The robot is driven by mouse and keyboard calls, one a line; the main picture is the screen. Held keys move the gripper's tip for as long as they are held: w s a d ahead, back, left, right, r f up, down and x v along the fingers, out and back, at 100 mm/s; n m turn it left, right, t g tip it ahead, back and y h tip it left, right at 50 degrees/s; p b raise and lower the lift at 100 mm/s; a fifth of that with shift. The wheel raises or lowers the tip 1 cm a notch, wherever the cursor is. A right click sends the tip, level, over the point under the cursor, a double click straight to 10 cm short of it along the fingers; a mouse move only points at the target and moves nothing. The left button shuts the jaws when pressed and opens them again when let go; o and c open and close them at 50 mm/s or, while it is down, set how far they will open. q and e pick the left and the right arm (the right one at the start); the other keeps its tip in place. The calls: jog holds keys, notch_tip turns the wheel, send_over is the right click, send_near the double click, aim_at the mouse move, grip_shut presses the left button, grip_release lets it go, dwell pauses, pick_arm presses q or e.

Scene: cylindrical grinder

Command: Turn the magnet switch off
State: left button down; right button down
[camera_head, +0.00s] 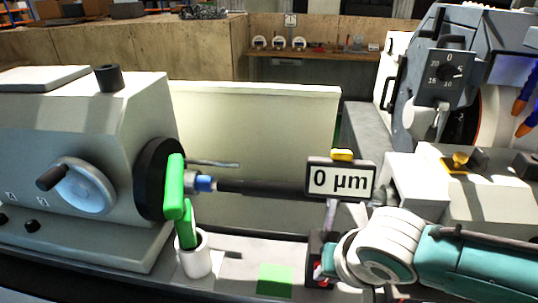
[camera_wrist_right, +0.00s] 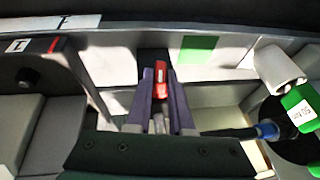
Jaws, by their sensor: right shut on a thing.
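The magnet switch is a small red lever, seen between the fingers in the right wrist view (camera_wrist_right: 161,75). It sits on the front of a dark block (camera_wrist_right: 150,56). My right gripper (camera_wrist_right: 161,90) is shut on the red switch, with one finger on either side. In the head view my right arm comes in from the right and its hand is at the dark block (camera_head: 320,244), below the display reading "0 µm" (camera_head: 341,180). Only a bit of red shows there; the hand hides most of the switch. My left gripper is not in view.
A green piece (camera_head: 175,187) stands in a white cup (camera_head: 195,260) left of the block. A dark shaft (camera_head: 265,188) runs behind the display. A green square (camera_head: 275,279) lies on the machine bed between the cup and block. A handwheel (camera_head: 80,187) is at left.

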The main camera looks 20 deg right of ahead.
jog(key=shift+w+a+g+h, duration=0.2)
jog(key=shift+g+h, duration=0.2)
jog(key=shift+h, duration=0.3)
jog(key=shift+d, duration=0.1)
jog(key=c, duration=0.8)
grip_release()
jog(key=p+v, duration=0.3)
jog(key=v, duration=0.7)
